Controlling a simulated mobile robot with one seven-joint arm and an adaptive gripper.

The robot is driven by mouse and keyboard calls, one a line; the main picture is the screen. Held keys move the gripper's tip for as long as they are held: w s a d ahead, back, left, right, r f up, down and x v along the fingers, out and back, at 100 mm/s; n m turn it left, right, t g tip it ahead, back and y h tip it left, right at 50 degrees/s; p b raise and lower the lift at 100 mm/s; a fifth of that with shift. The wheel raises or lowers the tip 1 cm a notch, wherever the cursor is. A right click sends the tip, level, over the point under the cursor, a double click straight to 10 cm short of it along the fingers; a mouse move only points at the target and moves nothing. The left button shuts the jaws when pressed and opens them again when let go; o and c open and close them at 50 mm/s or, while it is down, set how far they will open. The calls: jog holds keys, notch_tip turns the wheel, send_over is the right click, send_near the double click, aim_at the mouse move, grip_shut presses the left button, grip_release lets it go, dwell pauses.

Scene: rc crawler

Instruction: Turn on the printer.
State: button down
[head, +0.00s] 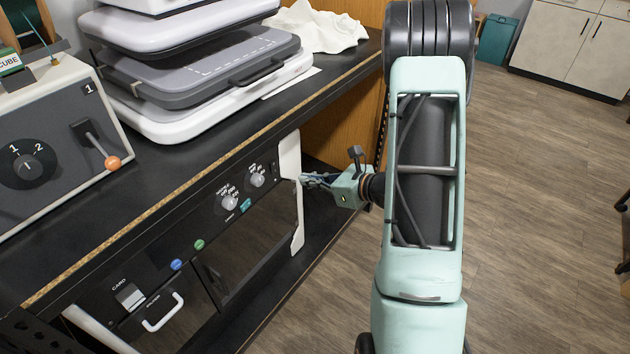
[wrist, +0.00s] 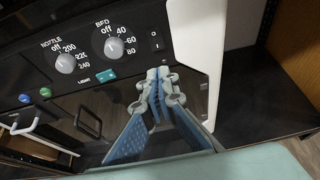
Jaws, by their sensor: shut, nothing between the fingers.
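The printer (head: 215,225) is a black-fronted machine with white sides on the shelf under the counter. Its panel in the wrist view has a NOZZLE knob (wrist: 66,63), a BED knob (wrist: 114,47), a teal LIGHT switch (wrist: 106,75), and a small black switch (wrist: 155,40) marked O and I at the right end. My gripper (head: 308,181) is beside the printer's right front edge. In the wrist view my gripper (wrist: 158,74) is shut and empty, its blue-grey fingertips just below the O/I switch. I cannot tell whether they touch the panel.
A grey box with an orange-tipped lever (head: 113,163) and a stacked grey-and-white machine (head: 190,75) stand on the black counter (head: 180,165) above. A white handle (head: 163,312) sticks out at lower left. The wooden floor at right is mostly clear.

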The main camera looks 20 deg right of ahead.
aim_at(276, 171)
jog(key=shift+r+b+x, duration=0.15)
jog(key=shift+r+x, duration=0.05)
jog(key=shift+x, duration=1.3)
jog(key=shift+r+b+x, duration=0.1)
jog(key=shift+r+x, duration=0.1)
jog(key=shift+x, duration=1.25)
jog(key=shift+r+b+x, duration=0.15)
jog(key=shift+x, duration=1.35)
jog(key=shift+w+a, duration=0.1)
jog(key=shift+w, duration=0.1)
jog(key=b, duration=0.2)
jog(key=shift+w+a+t+b, duration=0.2)
jog(key=shift+w+t+b, duration=0.1)
jog(key=shift+t, duration=0.1)
jog(key=shift+y, duration=0.3)
jog(key=shift+r+p, duration=0.45)
jog(key=shift+r, duration=0.3)
jog(key=shift+s+d, duration=0.1)
